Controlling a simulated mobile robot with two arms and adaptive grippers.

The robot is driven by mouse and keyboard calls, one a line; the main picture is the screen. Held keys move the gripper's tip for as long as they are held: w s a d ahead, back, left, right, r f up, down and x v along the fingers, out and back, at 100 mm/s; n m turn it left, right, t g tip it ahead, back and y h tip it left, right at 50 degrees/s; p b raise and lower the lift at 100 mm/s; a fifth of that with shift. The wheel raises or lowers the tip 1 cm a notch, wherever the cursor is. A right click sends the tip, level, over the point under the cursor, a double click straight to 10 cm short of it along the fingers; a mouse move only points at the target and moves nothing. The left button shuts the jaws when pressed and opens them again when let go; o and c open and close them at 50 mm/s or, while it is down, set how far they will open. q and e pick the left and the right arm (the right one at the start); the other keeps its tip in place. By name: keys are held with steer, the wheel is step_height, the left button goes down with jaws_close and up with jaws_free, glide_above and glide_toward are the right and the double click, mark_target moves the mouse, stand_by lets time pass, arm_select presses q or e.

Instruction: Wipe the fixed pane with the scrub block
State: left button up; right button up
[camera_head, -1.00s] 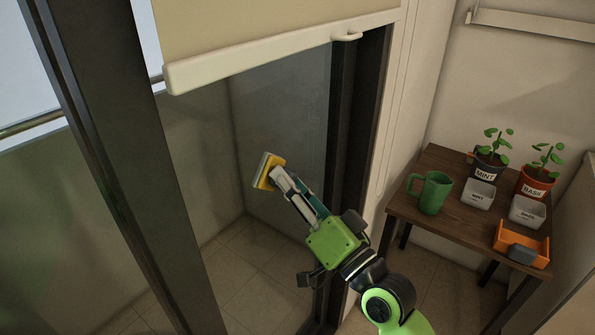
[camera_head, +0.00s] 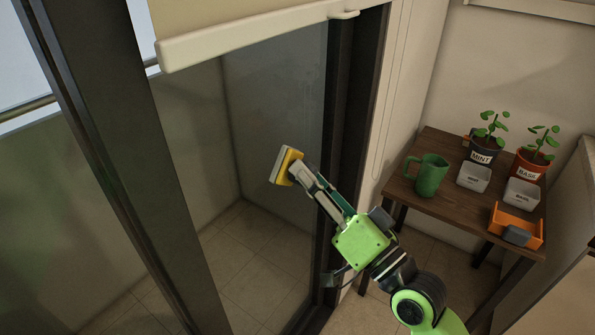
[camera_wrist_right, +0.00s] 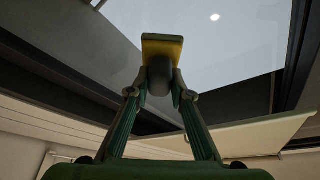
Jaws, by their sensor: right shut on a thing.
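The scrub block (camera_head: 286,165), yellow with a pale face, is at the fingertips of my right gripper (camera_head: 299,174) in the head view. The gripper is shut on it. In the right wrist view the block (camera_wrist_right: 162,47) shows beyond the fingers of my right gripper (camera_wrist_right: 160,82), which close on a dark grip behind the yellow part. The fixed pane (camera_head: 275,90) is the clear glass between the dark frame posts. The block is in front of the pane; I cannot tell whether its face touches the glass. My left gripper is not in view.
A cream blind with a pale bottom bar (camera_head: 250,36) covers the top of the pane. Dark frame posts (camera_head: 352,130) stand on both sides. At right, a wooden table (camera_head: 432,208) holds a green mug (camera_head: 431,175), potted plants, small labelled pots and an orange tray (camera_head: 516,226).

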steer(key=shift+s+d, duration=0.15)
steer(key=shift+d, duration=0.05)
steer(key=shift+s+d, duration=0.45)
steer(key=shift+d, duration=0.15)
steer(key=shift+s+d, duration=0.4)
steer(key=shift+d, duration=0.2)
